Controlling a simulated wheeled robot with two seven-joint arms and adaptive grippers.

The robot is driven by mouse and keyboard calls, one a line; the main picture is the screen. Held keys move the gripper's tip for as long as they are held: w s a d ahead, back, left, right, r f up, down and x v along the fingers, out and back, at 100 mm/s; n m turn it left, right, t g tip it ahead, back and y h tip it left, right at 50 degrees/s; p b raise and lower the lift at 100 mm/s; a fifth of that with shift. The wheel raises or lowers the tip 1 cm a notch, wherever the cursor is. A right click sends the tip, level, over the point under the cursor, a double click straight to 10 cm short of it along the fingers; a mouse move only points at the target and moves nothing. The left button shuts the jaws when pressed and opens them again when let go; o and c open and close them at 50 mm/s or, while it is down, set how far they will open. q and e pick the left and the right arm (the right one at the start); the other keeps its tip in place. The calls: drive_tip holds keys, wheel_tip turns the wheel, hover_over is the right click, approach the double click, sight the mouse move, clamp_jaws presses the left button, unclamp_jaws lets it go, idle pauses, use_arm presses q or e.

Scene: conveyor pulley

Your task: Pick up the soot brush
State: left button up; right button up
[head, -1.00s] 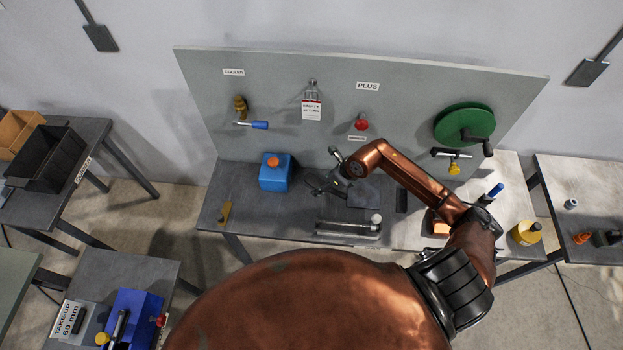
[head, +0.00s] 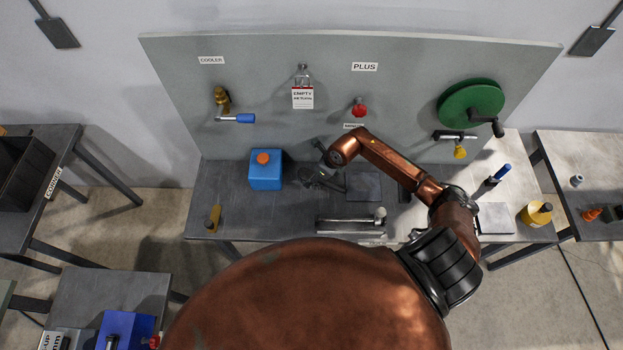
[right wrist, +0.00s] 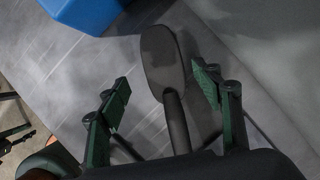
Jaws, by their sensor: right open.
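A dark grey tool with a broad oval head and a narrow handle, which looks like the soot brush (right wrist: 162,62), lies on the grey bench in the right wrist view. My right gripper (right wrist: 161,78) is open, with one finger on each side of the tool and a gap to each. The lower end of the handle is hidden behind the dark wrist body. In the head view my right gripper (head: 322,178) is over the bench, right of the blue container (head: 265,175); the tool is hard to make out there. My left gripper is not in view.
The upright panel behind carries a brass valve (head: 221,100), a red knob (head: 359,107) and a green wheel (head: 470,104). A metal rail-like fixture (head: 350,226) lies at the bench front. A blue-handled item (head: 503,171) and a yellow container (head: 536,214) stand at right.

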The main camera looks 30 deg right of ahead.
drive_tip(key=x, duration=0.4)
drive_tip(key=shift+w+d+f+p, duration=0.2)
drive_tip(key=shift+f+p, duration=0.15)
drive_tip(key=shift+f, duration=0.05)
drive_tip(key=shift+c, duration=0.4)
drive_tip(key=c, duration=1.3)
